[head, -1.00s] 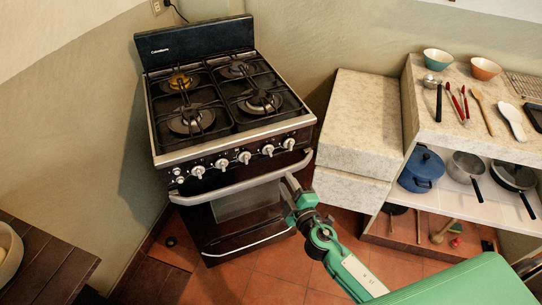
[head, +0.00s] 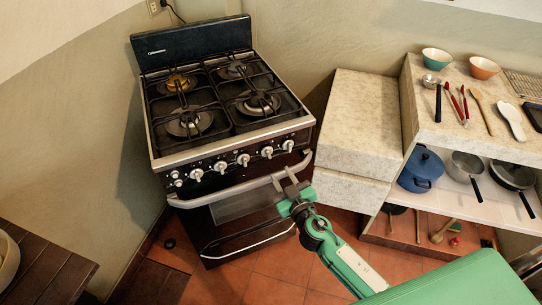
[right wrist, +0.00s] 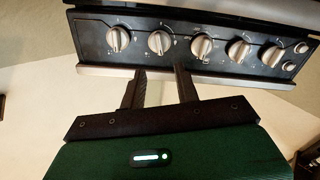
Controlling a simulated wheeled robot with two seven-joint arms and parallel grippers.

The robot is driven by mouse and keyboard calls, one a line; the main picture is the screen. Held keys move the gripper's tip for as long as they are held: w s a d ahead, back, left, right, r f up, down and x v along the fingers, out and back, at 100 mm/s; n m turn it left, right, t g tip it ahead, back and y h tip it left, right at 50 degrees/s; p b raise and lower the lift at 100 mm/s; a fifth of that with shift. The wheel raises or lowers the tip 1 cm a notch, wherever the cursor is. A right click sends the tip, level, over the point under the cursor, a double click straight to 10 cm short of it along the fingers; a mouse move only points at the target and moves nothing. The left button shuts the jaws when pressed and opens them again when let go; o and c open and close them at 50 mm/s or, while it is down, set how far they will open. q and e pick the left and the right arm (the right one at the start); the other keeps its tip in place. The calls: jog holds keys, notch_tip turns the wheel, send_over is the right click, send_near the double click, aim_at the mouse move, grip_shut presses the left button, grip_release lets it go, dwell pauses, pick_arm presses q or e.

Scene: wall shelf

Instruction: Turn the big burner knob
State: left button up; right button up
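The stove (head: 229,100) has a dark front panel with a row of several silver burner knobs, the middle one (head: 244,159) among them. The knobs look alike in size, so I cannot tell which is the big burner's. My right gripper (head: 284,178) is in front of the stove, below the rightmost knobs in the head view, touching none. In the right wrist view its two fingers (right wrist: 158,75) are apart and empty, with the leftmost knob (right wrist: 118,38) and its neighbour (right wrist: 159,42) beyond them. My left gripper is not in view.
The oven handle (head: 230,188) juts out below the knobs, close to my right gripper. Two smaller round buttons (right wrist: 301,47) sit at the panel's end. A stone block (head: 365,120) and a shelf with pots (head: 421,170) stand to the right. A dark wooden table (head: 40,265) is at lower left.

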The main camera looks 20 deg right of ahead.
aim_at(269, 155)
jog(key=w, duration=0.2)
jog(key=w+p, duration=0.1)
jog(key=w, duration=0.2)
jog(key=w+a, duration=0.1)
jog(key=w, duration=0.2)
jog(key=shift+w, duration=0.2)
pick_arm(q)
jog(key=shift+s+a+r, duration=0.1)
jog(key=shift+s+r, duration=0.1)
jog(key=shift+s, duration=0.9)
pick_arm(e)
jog(key=shift+w, duration=0.1)
